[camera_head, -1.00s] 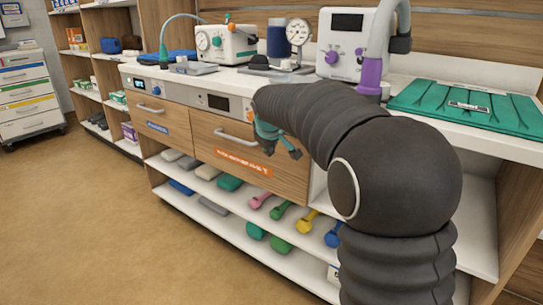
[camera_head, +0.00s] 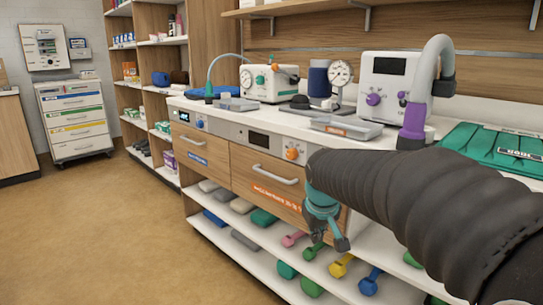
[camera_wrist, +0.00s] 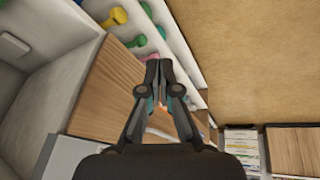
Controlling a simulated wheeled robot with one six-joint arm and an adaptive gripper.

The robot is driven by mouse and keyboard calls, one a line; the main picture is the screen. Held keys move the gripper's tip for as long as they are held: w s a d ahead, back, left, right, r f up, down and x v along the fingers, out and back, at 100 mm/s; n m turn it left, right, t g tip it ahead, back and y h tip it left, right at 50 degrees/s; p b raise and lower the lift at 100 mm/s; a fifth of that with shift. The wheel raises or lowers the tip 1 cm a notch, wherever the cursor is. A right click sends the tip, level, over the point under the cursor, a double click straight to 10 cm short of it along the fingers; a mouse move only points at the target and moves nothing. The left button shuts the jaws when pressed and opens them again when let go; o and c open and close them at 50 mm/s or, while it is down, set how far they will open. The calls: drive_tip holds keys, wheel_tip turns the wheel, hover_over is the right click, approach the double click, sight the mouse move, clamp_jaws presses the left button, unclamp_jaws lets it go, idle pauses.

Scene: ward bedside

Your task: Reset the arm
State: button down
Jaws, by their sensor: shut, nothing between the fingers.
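My arm, in a dark ribbed sleeve, reaches in from the right of the head view. My gripper (camera_head: 338,243) hangs from its end, teal and dark grey, pointing down in front of the wooden drawer fronts and above the lower shelf. In the wrist view my gripper (camera_wrist: 160,68) shows its two dark fingers brought together at the tips, with nothing between them. I cannot tell exactly how far it is from the drawer front (camera_head: 268,180).
The lower shelf holds several coloured dumbbells, one yellow (camera_head: 342,265). A drawer cart (camera_head: 75,120) stands far left. The brown floor (camera_head: 100,230) at left is clear.

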drive_tip(key=s+d+f+m, duration=0.1)
drive_tip(key=s+d+m, duration=0.1)
drive_tip(key=s, duration=1.1)
drive_tip(key=s+d+f+m+t, duration=0.1)
drive_tip(key=s+d, duration=0.1)
drive_tip(key=s, duration=1.1)
drive_tip(key=shift+d+f+m, duration=0.15)
drive_tip(key=shift+d+m, duration=0.2)
drive_tip(key=shift+m, duration=0.05)
